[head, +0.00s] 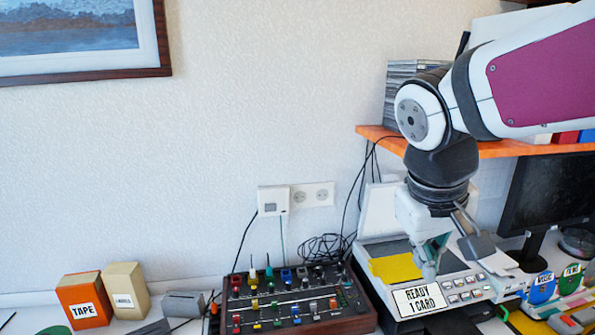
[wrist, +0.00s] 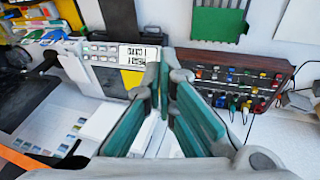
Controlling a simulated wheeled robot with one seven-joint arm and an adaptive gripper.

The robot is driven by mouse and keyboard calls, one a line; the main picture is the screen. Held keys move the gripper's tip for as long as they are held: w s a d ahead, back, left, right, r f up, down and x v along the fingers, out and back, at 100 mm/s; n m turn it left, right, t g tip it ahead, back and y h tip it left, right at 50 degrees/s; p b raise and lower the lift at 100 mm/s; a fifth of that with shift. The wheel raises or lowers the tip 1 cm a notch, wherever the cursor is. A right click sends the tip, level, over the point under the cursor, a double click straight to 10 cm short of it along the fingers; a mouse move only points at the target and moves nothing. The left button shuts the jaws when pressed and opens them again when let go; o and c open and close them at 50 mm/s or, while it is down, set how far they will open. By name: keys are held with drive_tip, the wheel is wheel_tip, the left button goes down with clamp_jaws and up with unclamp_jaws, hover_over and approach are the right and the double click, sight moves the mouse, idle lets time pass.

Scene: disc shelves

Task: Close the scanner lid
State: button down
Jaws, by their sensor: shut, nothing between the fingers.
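The scanner (head: 408,299) stands at the right of the counter in the head view, with a display reading "READY 1 CARD" and rows of buttons on its front. Its white lid (head: 377,211) is up, standing at the back behind the bed. A yellow card (head: 396,267) lies on the bed; part of it also shows in the wrist view (wrist: 132,79). My gripper (head: 430,268) points down over the scanner, in front of the raised lid, shut and empty. Its teal fingers (wrist: 167,72) fill the middle of the wrist view. My gripper and arm hide part of the scanner.
A mixer box with coloured knobs (head: 296,302) stands just left of the scanner. An orange shelf (head: 375,134) with a stack of discs is above and behind. A monitor (head: 551,190) stands at right. An orange TAPE box (head: 84,301) is at far left.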

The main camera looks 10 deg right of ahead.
drive_tip(key=w+d+f+g+h+b, duration=0.1)
drive_tip(key=w+d+h, duration=0.3)
drive_tip(key=w, duration=0.7)
drive_tip(key=w+d+f+h+b, duration=0.1)
drive_tip(key=w+d+h, duration=0.35)
drive_tip(key=w, duration=0.75)
drive_tip(key=w+a+f+n+t+h+b, duration=0.1)
drive_tip(key=w+a+t+h, duration=0.15)
drive_tip(key=w, duration=0.65)
drive_tip(key=w+a+f+n+t+h, duration=0.1)
drive_tip(key=w+a+n+t+h, duration=0.15)
drive_tip(key=w, duration=0.65)
drive_tip(key=shift+m+h, duration=0.35)
drive_tip(key=shift+h, duration=0.1)
drive_tip(key=x, duration=1)
drive_tip(key=shift+d+f, duration=0.2)
drive_tip(key=shift+d, duration=0.05)
